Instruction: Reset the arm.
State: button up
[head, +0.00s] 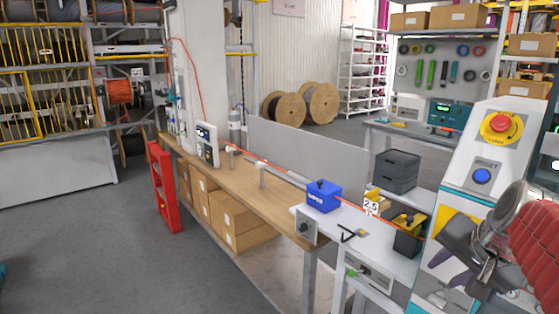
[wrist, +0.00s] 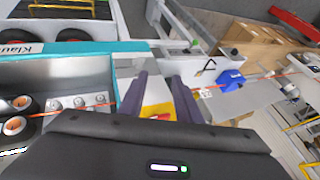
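My gripper (head: 467,274) is at the right edge of the head view, in front of the white control console (head: 512,135). My arm with its red ribbed sleeve runs off to the right. In the wrist view the two dark purple fingers of my gripper (wrist: 159,78) stand apart with nothing between them. A yellow patch with a red part (wrist: 158,114) shows low between the fingers, partly covered by the gripper body. The console carries a red emergency button (head: 502,123) on a yellow disc and a blue button (head: 482,176) below it. My gripper holds nothing.
A wooden bench (head: 215,173) with a cable line runs to a blue box (head: 323,196) left of the console. A red stand (head: 164,188) is at the bench's far left. Grey floor (head: 130,265) at the lower left is mostly clear.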

jog(key=s+a+f+n, duration=0.4)
jog(key=s+a+n, duration=0.1)
jog(key=a, duration=0.4)
jog(key=s+a+f+n+g+y, duration=0.1)
jog(key=s+a+f+n, duration=0.3)
jog(key=s+a, duration=0.3)
jog(key=shift+a+f+n, duration=0.25)
jog(key=shift+a+n, duration=0.45)
jog(key=shift+a, duration=0.3)
